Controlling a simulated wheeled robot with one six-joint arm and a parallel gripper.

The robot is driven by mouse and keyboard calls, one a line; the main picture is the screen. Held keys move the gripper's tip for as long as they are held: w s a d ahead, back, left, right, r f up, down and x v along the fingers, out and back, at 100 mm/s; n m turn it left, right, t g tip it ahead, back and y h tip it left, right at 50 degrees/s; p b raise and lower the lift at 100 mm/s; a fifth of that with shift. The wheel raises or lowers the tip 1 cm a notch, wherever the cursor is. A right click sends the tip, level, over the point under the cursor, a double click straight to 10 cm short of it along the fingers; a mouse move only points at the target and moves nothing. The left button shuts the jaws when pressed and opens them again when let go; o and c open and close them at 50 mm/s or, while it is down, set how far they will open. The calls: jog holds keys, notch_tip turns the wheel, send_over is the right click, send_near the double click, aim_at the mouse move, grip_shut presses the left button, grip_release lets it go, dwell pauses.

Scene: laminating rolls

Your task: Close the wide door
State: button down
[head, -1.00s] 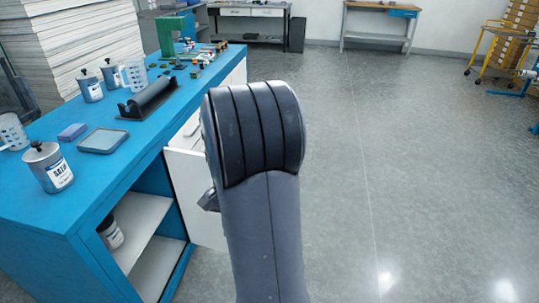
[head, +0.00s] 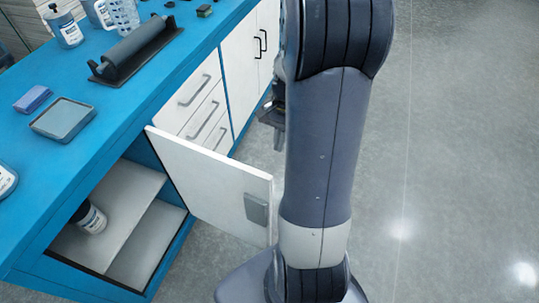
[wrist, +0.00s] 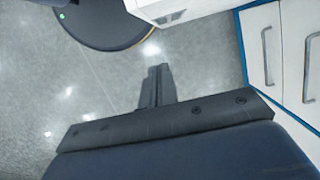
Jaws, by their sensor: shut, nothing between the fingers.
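The wide door (head: 205,178) is a white panel on the blue workbench. It stands open, swung out from the cabinet, with a grey handle (head: 257,209) near its free edge. My gripper (head: 277,138) is beyond the door in the head view, partly hidden by my arm, and apart from the door. In the wrist view my gripper (wrist: 156,72) is shut and empty, over the floor. A white panel beside the drawers in the wrist view (wrist: 221,50) appears to be the door.
The open compartment holds a shelf (head: 125,190) and a labelled bottle (head: 90,218). White drawers (head: 200,95) with grey handles are beyond the door. A roller (head: 135,45) and a tray (head: 63,119) lie on the benchtop (head: 130,88). The floor to the right is clear.

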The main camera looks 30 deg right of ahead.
jog(key=s+a+f+b, duration=0.1)
jog(key=s+a+f, duration=0.2)
jog(key=a+f, duration=0.2)
notch_tip(320, 180, down, 3)
jog(key=shift+r, duration=0.1)
jog(key=shift+s, duration=0.1)
